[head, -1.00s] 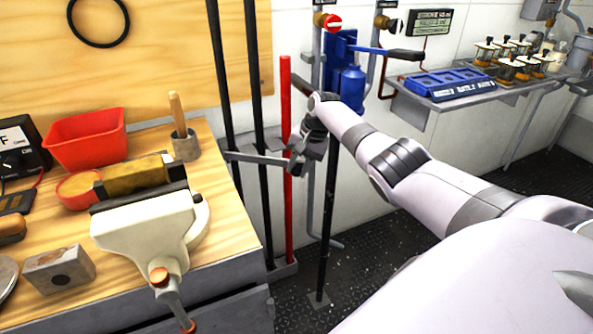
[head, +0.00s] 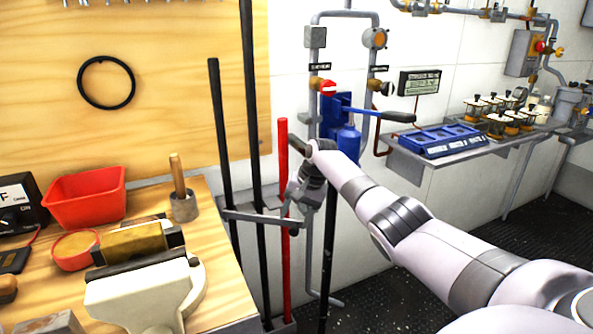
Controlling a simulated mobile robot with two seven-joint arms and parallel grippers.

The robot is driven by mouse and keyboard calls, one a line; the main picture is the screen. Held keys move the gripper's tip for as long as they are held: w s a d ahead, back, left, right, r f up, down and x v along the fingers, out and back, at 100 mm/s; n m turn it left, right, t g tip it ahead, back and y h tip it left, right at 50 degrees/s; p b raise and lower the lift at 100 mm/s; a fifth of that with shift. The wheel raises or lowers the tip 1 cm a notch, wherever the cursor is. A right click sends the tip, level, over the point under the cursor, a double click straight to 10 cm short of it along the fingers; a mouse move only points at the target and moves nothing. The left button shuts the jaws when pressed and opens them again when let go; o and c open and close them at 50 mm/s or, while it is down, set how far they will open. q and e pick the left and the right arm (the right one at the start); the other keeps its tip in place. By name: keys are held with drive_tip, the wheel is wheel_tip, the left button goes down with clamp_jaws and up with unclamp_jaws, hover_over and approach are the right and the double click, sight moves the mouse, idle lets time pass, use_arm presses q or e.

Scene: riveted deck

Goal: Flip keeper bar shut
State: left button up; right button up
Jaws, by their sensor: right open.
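A grey keeper bar (head: 250,216) runs nearly level across the tall rods of the rack, from the left black rod toward the red rod (head: 283,160). Its right end lies by my right gripper (head: 291,222). That gripper is open, beside the red rod at the bar's right end. Its fingers are small and dark here, and I cannot tell whether they touch the bar. The wrist hides part of the rack behind it, and whether the bar is latched cannot be seen. My left gripper is not in view.
Two black rods (head: 222,150) stand left of the red one. The wooden bench (head: 222,262) with a cream vise (head: 145,292) is close on the left. Behind my right arm are a blue bracket (head: 335,118) with a lever and a shelf with a blue tray (head: 447,142).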

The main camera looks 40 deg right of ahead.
use_arm(q)
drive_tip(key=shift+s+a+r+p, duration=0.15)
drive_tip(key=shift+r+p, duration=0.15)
drive_tip(key=shift+p, duration=0.2)
use_arm(e)
wheel_tip(320, 180, up, 16)
drive_tip(key=shift+r, duration=0.1)
